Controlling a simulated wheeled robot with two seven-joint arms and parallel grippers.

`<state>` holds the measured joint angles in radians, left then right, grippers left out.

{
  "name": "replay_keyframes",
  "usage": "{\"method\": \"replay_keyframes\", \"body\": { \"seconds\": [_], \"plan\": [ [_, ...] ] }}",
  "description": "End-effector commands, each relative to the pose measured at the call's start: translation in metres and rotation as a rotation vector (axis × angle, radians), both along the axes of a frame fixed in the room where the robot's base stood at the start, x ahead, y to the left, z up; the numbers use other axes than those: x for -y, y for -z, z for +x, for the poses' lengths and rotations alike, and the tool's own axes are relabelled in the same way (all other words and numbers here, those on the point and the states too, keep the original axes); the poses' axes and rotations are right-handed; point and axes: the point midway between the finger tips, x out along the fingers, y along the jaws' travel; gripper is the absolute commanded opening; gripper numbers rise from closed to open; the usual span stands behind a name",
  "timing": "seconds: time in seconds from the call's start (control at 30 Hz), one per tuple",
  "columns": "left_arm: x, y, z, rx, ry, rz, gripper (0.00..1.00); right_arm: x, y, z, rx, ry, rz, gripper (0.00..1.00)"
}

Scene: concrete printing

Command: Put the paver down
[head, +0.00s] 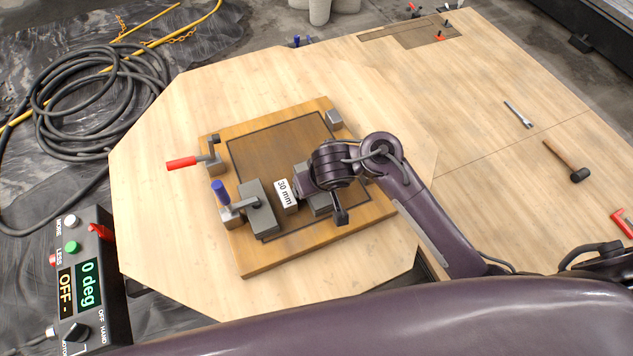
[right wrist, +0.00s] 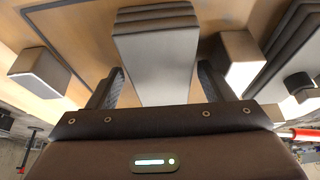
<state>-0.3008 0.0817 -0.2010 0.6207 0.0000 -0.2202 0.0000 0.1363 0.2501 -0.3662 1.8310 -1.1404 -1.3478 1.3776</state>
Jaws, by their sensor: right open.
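A grey paver (head: 320,204) lies at the wooden board (head: 250,262), just right of the white 30 mm block (head: 286,194); my right gripper and arm hide part of it. In the right wrist view this paver (right wrist: 155,62) sits between the two fingers of my right gripper (right wrist: 158,92). The fingers are spread, with visible gaps on both sides of it. A second grey paver (head: 261,210) lies left of the 30 mm block, beside the blue-handled clamp (head: 222,195). My left gripper is not in view.
A control box (head: 85,270) reads 0 deg and OFF. A mallet (head: 567,162) and wrench (head: 518,115) lie on the table's right. Table space around the board is clear.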

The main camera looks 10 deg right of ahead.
Motion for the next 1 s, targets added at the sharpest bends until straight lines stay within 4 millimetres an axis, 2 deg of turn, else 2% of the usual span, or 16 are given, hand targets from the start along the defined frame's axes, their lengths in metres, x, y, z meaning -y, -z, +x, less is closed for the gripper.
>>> {"method": "replay_keyframes", "body": {
  "seconds": [0.13,0.27,0.5,0.7,0.83,1.0],
  "plan": [
    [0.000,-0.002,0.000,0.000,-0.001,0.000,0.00,0.000,-0.003,0.000,0.001,0.001,0.001,0.74],
    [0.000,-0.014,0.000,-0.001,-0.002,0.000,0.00,-0.001,-0.018,-0.004,0.000,0.000,0.005,0.74],
    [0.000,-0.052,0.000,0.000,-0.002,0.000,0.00,0.003,-0.066,-0.023,-0.001,0.002,0.006,0.74],
    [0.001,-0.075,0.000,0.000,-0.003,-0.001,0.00,0.006,-0.099,-0.037,-0.001,0.002,0.005,0.74],
    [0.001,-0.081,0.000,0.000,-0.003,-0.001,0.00,0.007,-0.111,-0.042,0.000,0.002,0.004,0.74],
    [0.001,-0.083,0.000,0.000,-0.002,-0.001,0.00,0.008,-0.115,-0.045,0.000,0.000,0.000,0.74]
  ]
}}
